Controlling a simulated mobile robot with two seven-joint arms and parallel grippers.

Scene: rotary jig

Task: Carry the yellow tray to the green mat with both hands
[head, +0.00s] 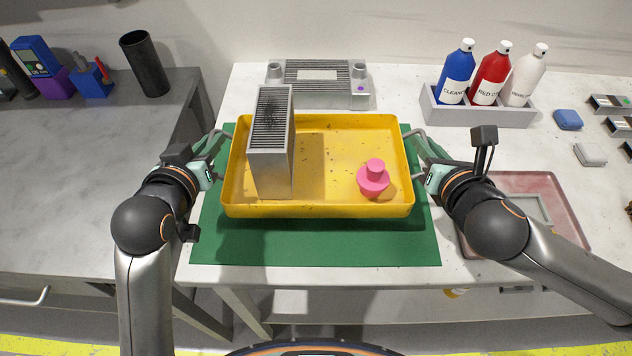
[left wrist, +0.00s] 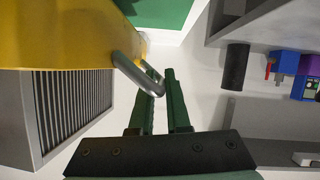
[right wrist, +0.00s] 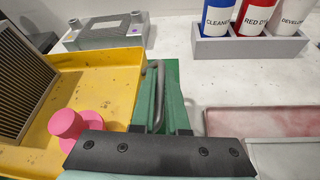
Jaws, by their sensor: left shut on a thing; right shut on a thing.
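The yellow tray (head: 330,209) is over the green mat (head: 320,248) in the head view; I cannot tell whether it touches the mat. A grey finned block (head: 270,165) stands upright at the tray's left, and a pink knobbed piece (head: 374,181) sits at its right. My left gripper (head: 215,148) is shut on the tray's left handle, a grey bar (left wrist: 135,75) seen in the left wrist view. My right gripper (head: 420,145) is shut on the right handle, which shows in the right wrist view (right wrist: 159,95).
A grey finned fixture (head: 318,84) stands behind the mat. A grey rack (head: 480,115) of bottles is at the back right. A reddish tray (head: 560,215) lies right of the mat. A dark cup (head: 145,65) stands on the left grey counter (head: 70,150).

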